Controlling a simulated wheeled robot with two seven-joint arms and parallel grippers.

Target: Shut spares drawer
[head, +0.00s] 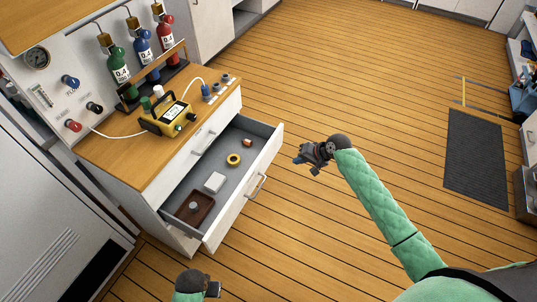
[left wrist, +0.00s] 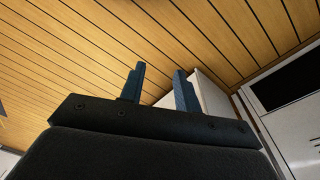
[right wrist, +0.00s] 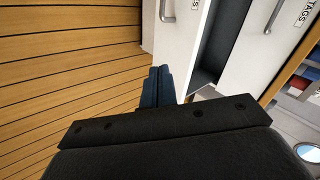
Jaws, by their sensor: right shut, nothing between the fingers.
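The spares drawer (head: 232,205) stands pulled out from the white cabinet under the wooden worktop. Inside it lie a yellow ring (head: 233,159), a white box (head: 214,182), a brown tray (head: 194,208) and a small orange-brown item (head: 247,142). Its front has a metal handle (head: 257,187). My right gripper (head: 302,158) is shut and empty, out in front of the drawer front and apart from it. The right wrist view shows its closed fingers (right wrist: 157,86) beside the white front. My left gripper (left wrist: 157,85) is open and empty, low near the cabinet in the left wrist view.
A second, closed drawer (head: 197,150) sits above the open one. The worktop (head: 125,162) carries a yellow device (head: 168,117) and several gas bottles. A grey cabinet (head: 40,225) stands at left.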

